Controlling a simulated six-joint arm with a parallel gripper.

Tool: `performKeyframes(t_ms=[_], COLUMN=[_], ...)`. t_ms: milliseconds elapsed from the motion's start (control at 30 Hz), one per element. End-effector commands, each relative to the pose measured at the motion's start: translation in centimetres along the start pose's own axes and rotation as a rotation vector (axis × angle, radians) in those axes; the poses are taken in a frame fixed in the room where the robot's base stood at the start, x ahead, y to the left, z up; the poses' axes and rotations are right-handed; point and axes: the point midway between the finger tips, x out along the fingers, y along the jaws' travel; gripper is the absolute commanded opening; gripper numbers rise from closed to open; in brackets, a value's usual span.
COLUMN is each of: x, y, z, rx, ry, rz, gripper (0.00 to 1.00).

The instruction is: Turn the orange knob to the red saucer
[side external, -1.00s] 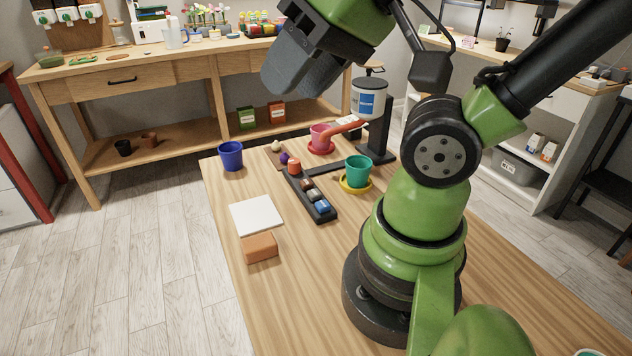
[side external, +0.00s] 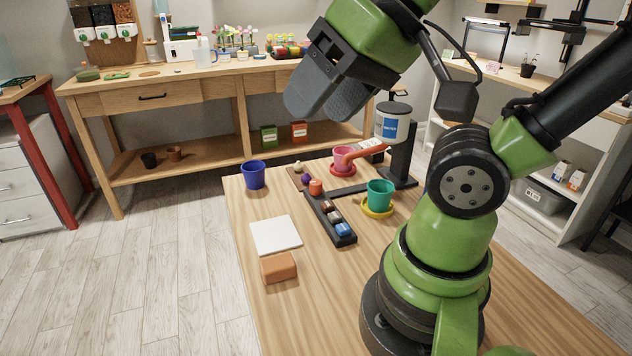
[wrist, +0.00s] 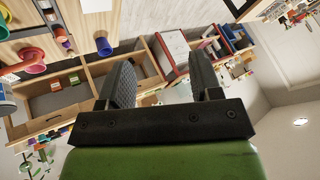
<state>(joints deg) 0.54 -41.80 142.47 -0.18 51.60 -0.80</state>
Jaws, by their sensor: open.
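The orange knob (side external: 316,187) is a short round cap at the far end of the black tray on the table. The red saucer (side external: 342,171) lies farther back, under a pink pot (side external: 343,155). A salmon spout (side external: 368,153) below the white-and-blue canister (side external: 391,124) points left at the pink pot. My gripper (side external: 316,110) is in the air, high above the table and apart from the knob. It is open and empty; its two fingers stand apart in the wrist view (wrist: 163,80).
A teal pot (side external: 380,193) stands on a yellow saucer (side external: 376,211). A blue pot (side external: 254,174) stands at the far left. The black tray (side external: 327,215) holds several small blocks. A white pad (side external: 275,235) and an orange-brown block (side external: 279,267) lie in front. A black stand (side external: 405,150) rises behind.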

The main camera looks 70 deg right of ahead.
Motion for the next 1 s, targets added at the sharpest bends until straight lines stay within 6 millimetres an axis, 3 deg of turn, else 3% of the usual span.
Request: performKeyframes(t_ms=[167,267,367,533,667,800,1000], x=[1.4,3.1,5.1,9.1,12.4,15.5,18.2], y=[1.0,2.6,4.9,10.5,15.9,21.7,26.9], z=[-3.5,-6.4,-9.1,-12.4,-13.4,-13.0,-11.3], rx=[-0.043,-0.086,-0.132,-0.199,-0.244,-0.287,-0.325], ry=[-0.048,-0.099,-0.159,-0.279,-0.382,-0.482,-0.568], rz=[0.091,0.159,0.216,0.284,0.306,0.304,0.282], gripper=[0.59,0.59,0.59,0.59,0.59,0.59,0.59])
